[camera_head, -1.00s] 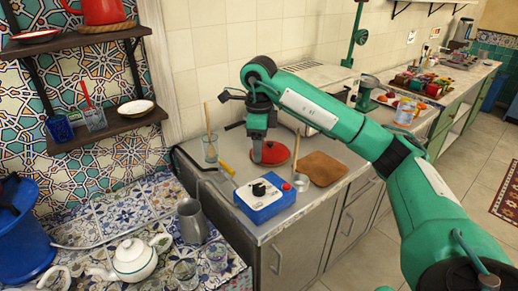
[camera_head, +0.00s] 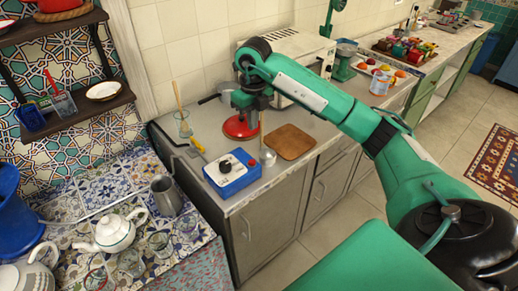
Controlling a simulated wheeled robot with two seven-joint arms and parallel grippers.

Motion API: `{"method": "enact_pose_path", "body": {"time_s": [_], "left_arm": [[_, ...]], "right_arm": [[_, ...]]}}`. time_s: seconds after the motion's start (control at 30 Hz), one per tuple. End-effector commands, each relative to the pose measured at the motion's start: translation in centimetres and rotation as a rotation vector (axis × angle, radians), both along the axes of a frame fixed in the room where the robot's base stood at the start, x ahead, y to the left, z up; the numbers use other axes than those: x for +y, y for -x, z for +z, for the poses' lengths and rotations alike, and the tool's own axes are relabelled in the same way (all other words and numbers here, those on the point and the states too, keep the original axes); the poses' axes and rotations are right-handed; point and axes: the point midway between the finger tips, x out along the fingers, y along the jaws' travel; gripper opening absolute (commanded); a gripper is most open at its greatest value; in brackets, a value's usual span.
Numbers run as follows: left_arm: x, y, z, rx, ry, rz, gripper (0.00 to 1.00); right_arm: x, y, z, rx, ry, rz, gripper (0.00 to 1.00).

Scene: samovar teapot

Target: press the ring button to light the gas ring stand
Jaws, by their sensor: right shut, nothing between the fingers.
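A blue box (camera_head: 232,180) with a white top stands on the grey counter. It has a black knob (camera_head: 225,167) and a small red button (camera_head: 252,162) on top. My right gripper (camera_head: 253,122) is shut and empty, pointing down beyond the box, in front of the right part of a red disc (camera_head: 236,128). It appears apart from the box and its button. Whether it touches the disc cannot be told. No ring stand can be clearly made out. My left gripper is out of view.
A small metal cup (camera_head: 268,157) stands right of the button, near a brown board (camera_head: 290,141). A yellow-handled tool (camera_head: 198,146) and a glass (camera_head: 183,124) are to the left. A white teapot (camera_head: 114,232) and a grey jug (camera_head: 166,196) stand on the tiled surface.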

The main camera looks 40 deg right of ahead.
Motion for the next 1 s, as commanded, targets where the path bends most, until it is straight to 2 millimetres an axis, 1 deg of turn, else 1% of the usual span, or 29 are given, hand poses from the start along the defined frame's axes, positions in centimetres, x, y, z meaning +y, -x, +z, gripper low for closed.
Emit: {"method": "enact_pose_path", "body": {"time_s": [0.33, 0.47, 0.57, 0.67, 0.9, 1.0], "left_arm": [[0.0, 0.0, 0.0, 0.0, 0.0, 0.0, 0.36], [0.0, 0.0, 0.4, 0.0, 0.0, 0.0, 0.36], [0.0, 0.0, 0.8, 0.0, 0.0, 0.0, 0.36], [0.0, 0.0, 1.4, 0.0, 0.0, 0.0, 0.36], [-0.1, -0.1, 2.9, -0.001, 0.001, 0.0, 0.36], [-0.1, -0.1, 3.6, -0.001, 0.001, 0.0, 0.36]], "right_arm": [[0.0, 0.0, -0.2, 0.0, 0.0, -0.001, 0.0], [0.0, 0.0, -1.1, 0.002, -0.001, -0.001, 0.0], [0.0, 0.0, -2.5, 0.005, -0.001, -0.001, 0.0], [0.1, -0.1, -4.3, 0.005, -0.001, 0.0, 0.0], [0.1, -0.2, -9.2, 0.004, -0.001, -0.001, 0.0], [0.1, -0.3, -10.9, 0.004, -0.001, 0.0, 0.0]]}}
